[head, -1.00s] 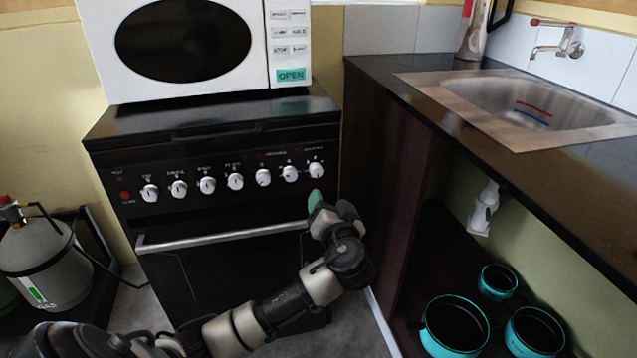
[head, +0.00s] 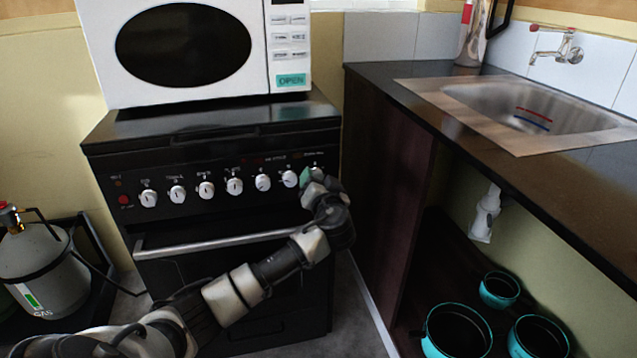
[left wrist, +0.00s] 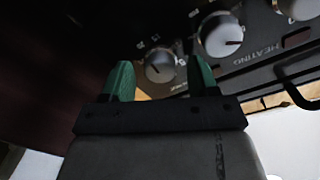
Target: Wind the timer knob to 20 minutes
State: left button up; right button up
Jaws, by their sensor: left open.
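The black cooker panel (head: 220,178) carries a row of white knobs. The rightmost knob (head: 317,172) is partly hidden behind my left gripper (head: 307,177) in the head view. In the left wrist view my left gripper (left wrist: 160,66) is open, with one green fingertip on each side of that knob (left wrist: 160,70). I cannot tell whether the fingers touch it. My right gripper is not in view.
The oven handle (head: 215,244) runs below the panel. A white microwave (head: 190,50) stands on the cooker. A dark counter with a sink (head: 540,105) is at the right, with teal pots (head: 455,332) below it. A gas bottle (head: 45,268) stands at the left.

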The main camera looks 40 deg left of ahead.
pick_arm(q)
jog(key=c, duration=0.9)
dwell(0.6)
jog(key=o, duration=0.9)
jog(key=p+v, duration=0.1)
jog(key=v, duration=1)
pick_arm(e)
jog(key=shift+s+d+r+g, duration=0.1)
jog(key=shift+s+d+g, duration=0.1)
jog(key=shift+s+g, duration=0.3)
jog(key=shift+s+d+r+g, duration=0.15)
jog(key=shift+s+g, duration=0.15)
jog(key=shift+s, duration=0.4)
pick_arm(q)
jog(key=shift+a, duration=0.1)
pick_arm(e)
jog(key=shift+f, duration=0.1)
